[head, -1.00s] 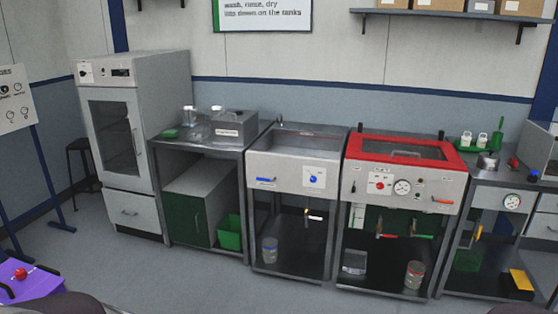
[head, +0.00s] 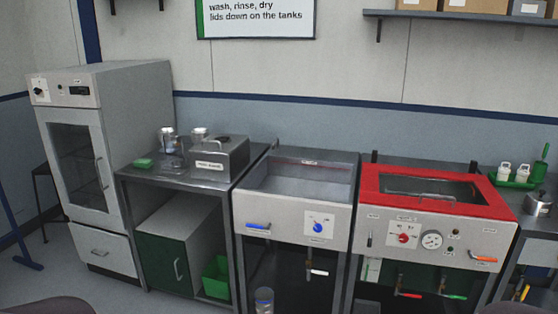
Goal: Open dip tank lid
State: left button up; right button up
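The dip tank is the unit with the red-framed lid (head: 400,177) at the right of the head view. The lid is down, with a dark window in it and a bar handle (head: 437,198) near its front edge. The tank's light front panel (head: 385,235) carries a red knob, a round gauge and an orange-handled lever. Neither gripper shows in the head view. Dark rounded shapes at the bottom corners look like parts of my own body.
An open sink (head: 295,182) with a blue knob stands left of the tank. Further left are a bench with a metal box (head: 218,157) and a tall cabinet (head: 80,150). A green tray (head: 515,178) with bottles sits right of the tank. Grey floor is clear in front of the cabinet.

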aim_at(220, 138)
jog(key=i+u, duration=0.2)
jog(key=i, duration=0.4)
jog(key=i+l+u, duration=0.2)
jog(key=i, duration=0.4)
